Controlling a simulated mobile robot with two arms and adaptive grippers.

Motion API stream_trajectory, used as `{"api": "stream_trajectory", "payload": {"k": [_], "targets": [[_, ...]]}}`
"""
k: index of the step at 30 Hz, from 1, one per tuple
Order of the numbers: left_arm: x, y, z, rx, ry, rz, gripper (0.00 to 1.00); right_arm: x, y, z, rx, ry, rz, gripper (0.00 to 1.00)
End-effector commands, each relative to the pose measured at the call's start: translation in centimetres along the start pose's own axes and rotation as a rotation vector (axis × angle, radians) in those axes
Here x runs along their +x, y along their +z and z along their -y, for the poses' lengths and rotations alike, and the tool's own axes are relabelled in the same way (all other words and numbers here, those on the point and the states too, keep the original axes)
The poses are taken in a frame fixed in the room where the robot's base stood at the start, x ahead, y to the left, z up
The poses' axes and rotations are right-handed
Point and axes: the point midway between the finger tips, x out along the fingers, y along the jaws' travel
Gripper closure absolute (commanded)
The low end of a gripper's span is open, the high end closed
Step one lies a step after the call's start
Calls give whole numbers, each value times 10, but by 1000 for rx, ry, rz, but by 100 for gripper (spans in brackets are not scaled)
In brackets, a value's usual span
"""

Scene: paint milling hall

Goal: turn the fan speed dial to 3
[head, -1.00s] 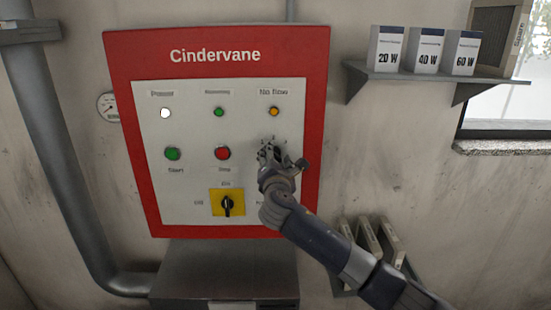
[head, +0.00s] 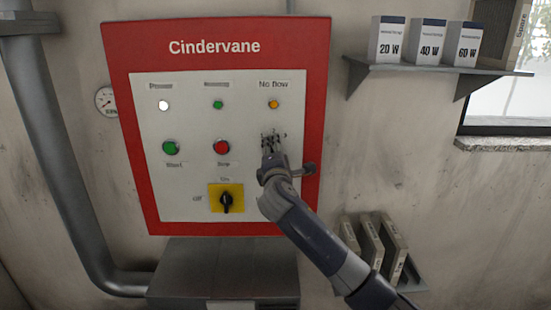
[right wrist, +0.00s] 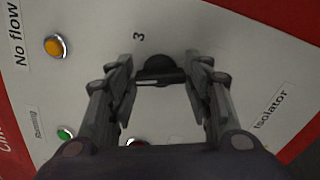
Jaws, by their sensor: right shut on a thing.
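The fan speed dial (right wrist: 158,68) is a dark round knob on the control panel's pale face, with a printed 3 beside it in the right wrist view. My right gripper (right wrist: 159,88) is shut on it, one finger on each side. Which mark the dial points to cannot be told. In the head view my right gripper (head: 272,142) is at the panel's right part, below the amber No flow lamp (head: 273,104), and hides most of the dial. My left gripper is not in view.
The red-framed control panel (head: 118,60) also carries a green button (head: 171,147), a red button (head: 221,147) and a black switch on a yellow plate (head: 226,201). A shelf (head: 420,73) with boxes is at right. A grey cabinet (head: 225,265) stands below.

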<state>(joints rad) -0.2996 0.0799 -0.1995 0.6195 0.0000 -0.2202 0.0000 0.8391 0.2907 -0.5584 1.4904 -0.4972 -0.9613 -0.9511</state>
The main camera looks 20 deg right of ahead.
Motion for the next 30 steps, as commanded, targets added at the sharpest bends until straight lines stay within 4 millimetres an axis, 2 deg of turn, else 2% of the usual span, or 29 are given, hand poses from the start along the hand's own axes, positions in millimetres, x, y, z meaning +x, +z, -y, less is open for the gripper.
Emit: {"api": "stream_trajectory", "payload": {"k": [1, 12, 30], "targets": [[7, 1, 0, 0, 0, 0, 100, 0, -2, 4, 49, -1, -1, 78], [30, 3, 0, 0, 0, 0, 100, 0, -2, 6, 401, -1, 0, 78], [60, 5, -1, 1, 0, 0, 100, 0, -4, 7, 930, -3, -1, 78]]}}
